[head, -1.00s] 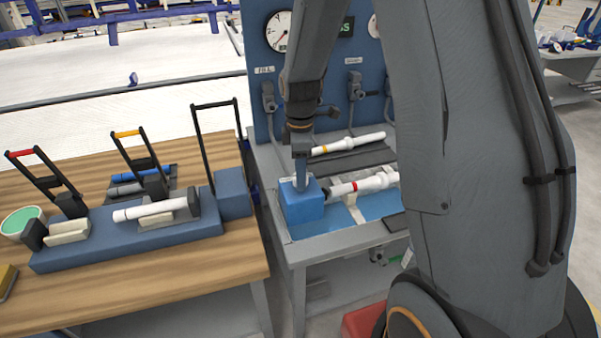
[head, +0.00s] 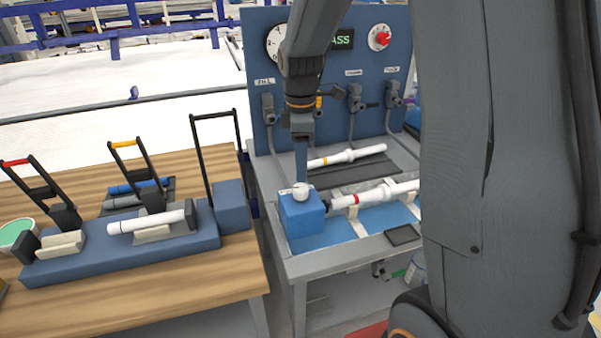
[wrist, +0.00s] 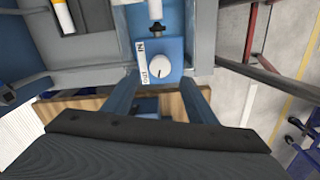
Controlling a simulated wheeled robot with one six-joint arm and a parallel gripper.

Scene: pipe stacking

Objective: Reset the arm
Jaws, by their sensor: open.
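My gripper (head: 301,178) is above the blue block with a white knob (head: 302,215) at the front left of the test bench. In the wrist view my gripper (wrist: 160,84) has its two fingers spread apart, with the knob (wrist: 160,68) and its label showing between them. Nothing is held. I cannot tell whether a fingertip touches the block. A white pipe with a red band (head: 375,193) lies to the right of the block, its end at a dark fitting. A white pipe with a yellow band (head: 345,157) lies behind on a dark mat.
The blue panel (head: 340,70) with gauge, valves and a "PASS" display rises behind the bench. A wooden table (head: 180,272) at left carries a blue clamp fixture (head: 120,255) with a white pipe (head: 147,222). The upright black handle (head: 198,150) stands close to my arm's left.

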